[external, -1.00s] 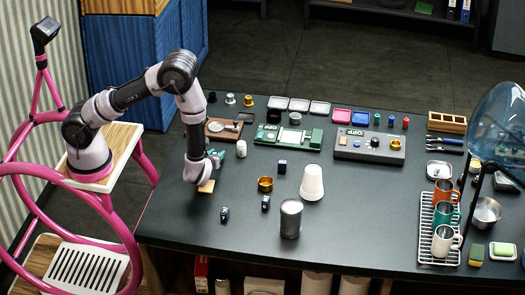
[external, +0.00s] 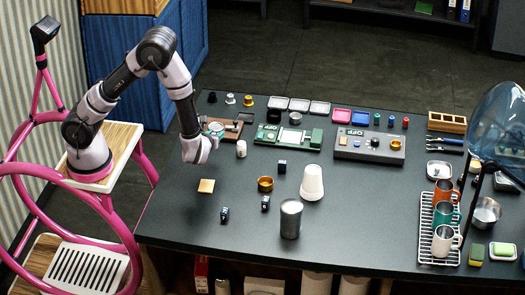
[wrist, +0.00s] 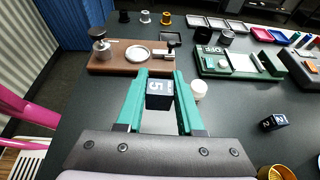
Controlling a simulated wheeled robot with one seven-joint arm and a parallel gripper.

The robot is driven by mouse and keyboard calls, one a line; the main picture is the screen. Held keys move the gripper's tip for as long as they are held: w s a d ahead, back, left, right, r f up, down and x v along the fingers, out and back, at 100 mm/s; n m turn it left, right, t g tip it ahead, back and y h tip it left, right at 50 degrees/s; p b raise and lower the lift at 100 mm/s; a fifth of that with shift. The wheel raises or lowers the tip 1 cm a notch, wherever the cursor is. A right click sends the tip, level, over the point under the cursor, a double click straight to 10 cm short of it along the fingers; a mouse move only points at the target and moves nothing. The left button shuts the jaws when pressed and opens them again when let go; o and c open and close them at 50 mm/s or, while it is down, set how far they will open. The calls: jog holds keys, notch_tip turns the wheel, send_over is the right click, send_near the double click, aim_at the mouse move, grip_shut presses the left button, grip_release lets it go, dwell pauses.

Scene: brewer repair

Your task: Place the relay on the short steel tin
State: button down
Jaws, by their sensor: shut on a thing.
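My gripper (wrist: 160,76) has teal fingers, shut on a small dark cube with white markings, which I take to be the relay (wrist: 159,97). In the external view my gripper (external: 214,131) is above the left part of the table; the held cube cannot be made out there. A grey steel can (external: 291,220), probably the short steel tin, stands upright near the table's front, to the right of my gripper and apart from it. Its top looks bare. It is not clearly visible in the wrist view.
Similar dark cubes (external: 265,203) stand on the table, one also in the wrist view (wrist: 274,122). A white cup (external: 312,183) stands upside down close behind the can.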

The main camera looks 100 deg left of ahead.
jog(key=w+d+r+m+t, duration=0.3)
jog(key=w+d, duration=0.4)
jog(key=w, duration=0.6)
notch_tip(320, 180, up, 10)
jog(key=f+m+t+h, duration=0.1)
jog(key=m+t+h, duration=0.3)
jog(key=m+t, duration=0.15)
send_over(293, 205)
notch_tip(293, 205, down, 8)
jog(key=shift+a+f, duration=0.1)
jog(key=shift+f, duration=0.15)
jog(key=shift+f, duration=0.1)
jog(key=c, duration=0.5)
grip_release()
